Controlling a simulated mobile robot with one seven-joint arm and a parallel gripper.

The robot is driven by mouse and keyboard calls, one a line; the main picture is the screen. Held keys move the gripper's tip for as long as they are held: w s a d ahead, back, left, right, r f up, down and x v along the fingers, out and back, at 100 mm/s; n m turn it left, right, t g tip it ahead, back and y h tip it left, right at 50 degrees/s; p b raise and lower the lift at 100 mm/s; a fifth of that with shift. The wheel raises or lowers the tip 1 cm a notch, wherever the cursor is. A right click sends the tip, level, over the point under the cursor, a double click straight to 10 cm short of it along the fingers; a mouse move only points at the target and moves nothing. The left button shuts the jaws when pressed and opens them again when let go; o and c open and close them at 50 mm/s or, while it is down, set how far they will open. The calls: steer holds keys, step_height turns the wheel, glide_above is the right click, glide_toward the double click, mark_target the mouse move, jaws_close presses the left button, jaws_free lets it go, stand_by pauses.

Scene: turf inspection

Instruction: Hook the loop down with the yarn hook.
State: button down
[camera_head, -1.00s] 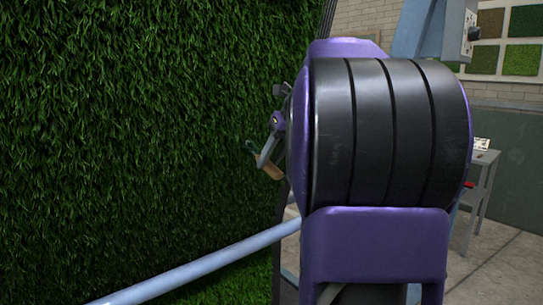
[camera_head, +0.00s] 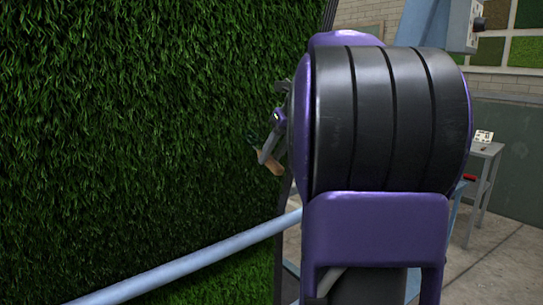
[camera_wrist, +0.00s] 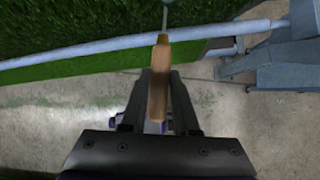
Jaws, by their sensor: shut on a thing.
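The yarn hook has a wooden handle (camera_wrist: 158,85) with a yellowish collar and a thin shaft running toward the turf at the top of the wrist view. Its far tip is not clear. My gripper (camera_wrist: 159,76) is shut on the handle, one finger on each side. In the head view the handle (camera_head: 268,162) shows small beside my arm, close in front of the upright green turf panel (camera_head: 130,120). I cannot make out the loop in either view, nor whether the hook touches the turf.
A pale blue rail (camera_head: 190,262) crosses low in front of the turf. A grey table (camera_head: 488,149) with a white card (camera_head: 484,136) stands at right. Turf sample boards (camera_head: 525,52) hang on the back wall. My arm hides much of the middle. Bare concrete floor shows at right.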

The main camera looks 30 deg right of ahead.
steer(key=shift+s+r, duration=0.1)
steer(key=shift+r, duration=0.5)
steer(key=shift+r, duration=0.1)
steer(key=shift+v, duration=0.9)
steer(key=shift+a+r, duration=0.1)
steer(key=shift+s+f, duration=0.25)
steer(key=shift+s, duration=0.2)
steer(key=s+f+b, duration=0.1)
steer(key=s+b, duration=0.1)
steer(key=s, duration=0.4)
steer(key=shift+s+d+f, duration=0.3)
steer(key=shift+d+f, duration=0.05)
steer(key=shift+f, duration=0.05)
